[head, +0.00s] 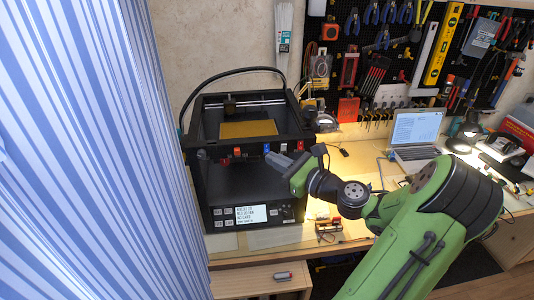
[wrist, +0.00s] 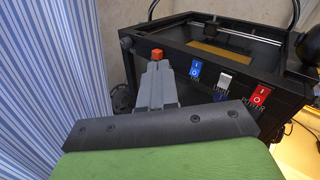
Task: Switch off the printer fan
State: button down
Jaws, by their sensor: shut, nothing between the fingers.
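The printer (head: 203,180) is a black open frame on the bench with a row of rocker switches on its front top bar. In the wrist view, a blue switch (wrist: 195,70), a grey-white switch (wrist: 224,83) and a red switch (wrist: 260,96) show "I" and "O" marks. An orange-red piece (wrist: 157,54) shows just beyond my fingertips; a red switch (head: 237,151) is at the bar's left in the head view. The small labels are hard to read, so I cannot tell which is the fan. My gripper (head: 268,156) is shut and empty, in front of the bar near the blue switch.
A display panel with buttons (head: 252,215) is low on the printer's front. A blue striped curtain (head: 90,150) hangs at the left. A laptop (head: 415,132) and a lamp (head: 470,130) stand on the right. Small items (head: 328,228) lie at the bench's front edge.

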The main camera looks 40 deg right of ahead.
aim_at(267, 148)
jog(key=w+d+f, duration=0.2)
jog(key=w+d, duration=0.1)
jog(key=w, duration=0.2)
jog(key=shift+d+f, duration=0.2)
jog(key=shift+f, duration=0.2)
dwell(1.7)
jog(key=shift+w+d+f+p, duration=0.2)
jog(key=shift+w+d+p, duration=0.05)
jog(key=shift+w+p, duration=0.1)
jog(key=shift+w+d+f, duration=0.1)
jog(key=shift+w+d, duration=0.05)
jog(key=shift+w, duration=0.05)
dwell(0.5)
jog(key=shift+d+f+p, duration=0.1)
jog(key=shift+p, duration=0.3)
dwell(0.5)
jog(key=shift+s+p, duration=0.1)
jog(key=shift+p, duration=0.2)
jog(key=shift+a, duration=0.25)
jog(key=shift+s+a+r, duration=0.15)
jog(key=shift+s+r, duration=0.1)
jog(key=shift+s, duration=0.05)
